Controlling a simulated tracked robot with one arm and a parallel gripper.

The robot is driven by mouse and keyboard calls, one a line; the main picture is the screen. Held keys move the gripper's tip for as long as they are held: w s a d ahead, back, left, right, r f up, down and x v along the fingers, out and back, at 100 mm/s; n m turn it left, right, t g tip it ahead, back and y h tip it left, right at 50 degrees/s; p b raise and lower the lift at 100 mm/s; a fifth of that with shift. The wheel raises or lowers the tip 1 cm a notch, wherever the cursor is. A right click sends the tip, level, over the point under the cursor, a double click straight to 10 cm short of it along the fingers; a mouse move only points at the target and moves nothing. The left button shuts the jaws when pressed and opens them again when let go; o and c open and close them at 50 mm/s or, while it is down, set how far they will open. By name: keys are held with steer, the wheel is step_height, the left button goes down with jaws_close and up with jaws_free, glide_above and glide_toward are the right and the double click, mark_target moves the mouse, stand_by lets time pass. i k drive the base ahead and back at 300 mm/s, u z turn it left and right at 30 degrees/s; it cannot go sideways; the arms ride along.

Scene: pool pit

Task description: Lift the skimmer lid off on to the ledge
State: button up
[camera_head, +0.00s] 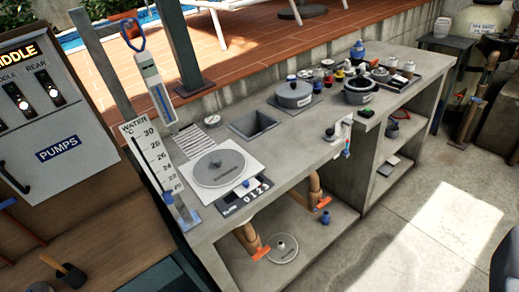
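A flat round grey lid (219,168) with faint lettering lies in a white square plate (197,163) at the near left end of the concrete counter (300,140). Another round grey lid with a dark knob (293,94) sits further back on the counter. I cannot tell for sure which is the skimmer lid. A square opening (255,124) lies between them, uncovered. A raised ledge with a terracotta-tiled top (265,42) runs behind the counter.
A digit display (247,194) sits before the plate. A thermometer (157,92) and a water gauge (150,155) stand at left. A dark round pot (360,91) and several small bottles crowd the counter's far end. The lower shelf holds a pale disc (283,248) and pipes with orange handles.

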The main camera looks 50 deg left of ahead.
mark_target(219, 168)
steer(key=u, duration=0.3)
steer(key=i, duration=1.25)
steer(key=u, duration=0.8)
steer(key=i, duration=0.35)
steer(key=u, duration=0.25)
steer(key=k, duration=0.85)
steer(key=u, duration=0.2)
steer(key=i, duration=0.85)
steer(key=z, duration=0.1)
